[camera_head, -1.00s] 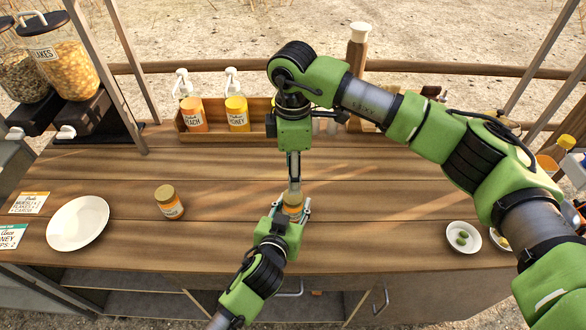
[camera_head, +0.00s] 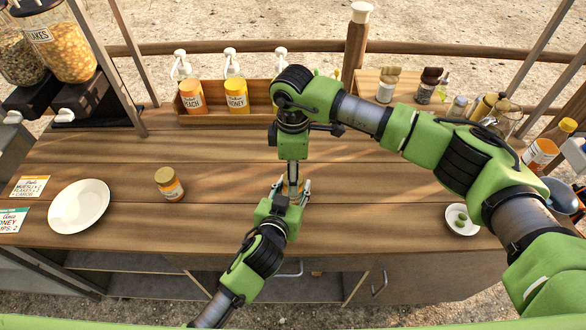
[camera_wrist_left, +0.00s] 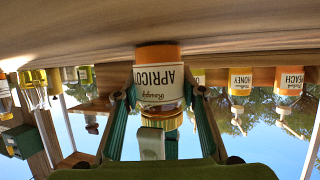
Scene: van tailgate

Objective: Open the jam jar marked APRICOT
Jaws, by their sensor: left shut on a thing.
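My left gripper (camera_head: 290,188) is shut around the jar's sides, one finger on each side. My right gripper (camera_head: 292,172) points straight down over the jar from above. Its fingertips are at the lid and largely hidden, so I cannot tell whether they grip it. In the head view the jar is mostly covered by both grippers.
Another gold-lidded jar (camera_head: 169,183) and a white plate (camera_head: 79,206) stand to the left. A wooden rack (camera_head: 214,116) with pump bottles is behind. A small dish (camera_head: 462,219) with green items is at right. The counter between jar and plate is mostly free.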

